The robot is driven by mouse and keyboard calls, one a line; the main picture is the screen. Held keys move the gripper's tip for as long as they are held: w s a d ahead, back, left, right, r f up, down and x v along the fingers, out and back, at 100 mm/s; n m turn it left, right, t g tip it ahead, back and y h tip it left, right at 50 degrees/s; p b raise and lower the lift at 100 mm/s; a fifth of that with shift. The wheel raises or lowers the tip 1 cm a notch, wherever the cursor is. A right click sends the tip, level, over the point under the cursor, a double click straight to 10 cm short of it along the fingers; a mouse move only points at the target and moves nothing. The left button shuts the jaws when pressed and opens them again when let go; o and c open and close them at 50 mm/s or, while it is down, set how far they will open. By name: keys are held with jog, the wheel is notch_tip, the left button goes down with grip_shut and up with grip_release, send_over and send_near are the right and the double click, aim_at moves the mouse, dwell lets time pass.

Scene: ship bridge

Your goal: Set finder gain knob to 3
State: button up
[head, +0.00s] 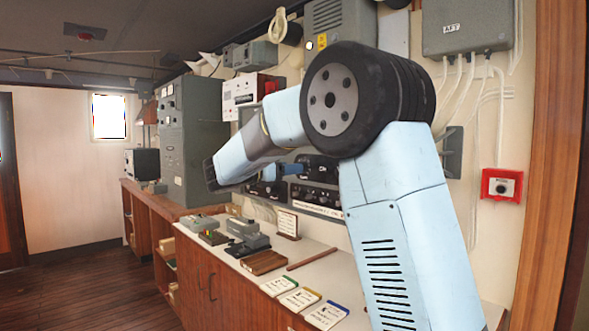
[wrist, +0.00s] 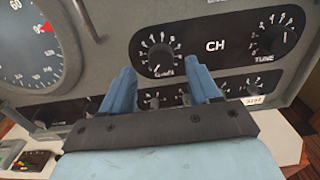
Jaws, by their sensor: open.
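In the wrist view a black knob (wrist: 162,60) sits on a dark panel inside a ring of white numbers. The label under it is small and looks like GAIN; I cannot read the knob's setting surely. My gripper (wrist: 159,80) is open and empty. Its two blue fingers point at the panel, one to the lower left and one to the lower right of this knob. I cannot tell whether either finger touches it. In the head view a blue finger of my gripper (head: 288,170) shows in front of the dark panel (head: 320,167), which my arm partly hides.
A TUNE knob (wrist: 277,40) is right of the CH marking. A large round gauge (wrist: 28,42) is at the left. A row of smaller knobs (wrist: 228,88) runs below, partly behind my fingers. The counter (head: 330,262) below the panels holds booklets (head: 300,299) and a brown block (head: 263,262).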

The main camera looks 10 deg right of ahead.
jog(key=shift+x, duration=1.6)
jog(key=shift+c, duration=0.2)
jog(key=c, duration=1)
